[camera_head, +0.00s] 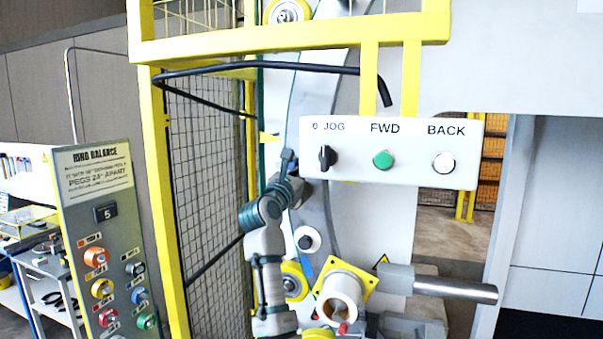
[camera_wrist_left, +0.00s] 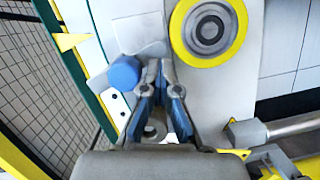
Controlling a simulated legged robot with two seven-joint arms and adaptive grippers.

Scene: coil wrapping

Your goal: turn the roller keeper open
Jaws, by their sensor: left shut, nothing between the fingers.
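My left gripper (camera_head: 288,157) points upward in front of the machine's pale curved plate in the head view, left of the control box. In the left wrist view the left gripper (camera_wrist_left: 160,65) has its two fingertips close together with nothing held. A blue round knob (camera_wrist_left: 124,73) shows just left of the fingertips; whether they touch it I cannot tell. A yellow-rimmed roller (camera_wrist_left: 208,30) is up and right of the fingers. In the head view, one yellow roller (camera_head: 287,12) is at the top and another (camera_head: 293,281) below. I cannot tell which part is the keeper. My right gripper is out of view.
A control box (camera_head: 391,153) with a black switch, a green button and a white button hangs right of the gripper. A yellow frame (camera_head: 290,42), black cable and mesh fence stand around. A metal bar (camera_head: 455,288) sticks out right. A button panel (camera_head: 103,240) stands left.

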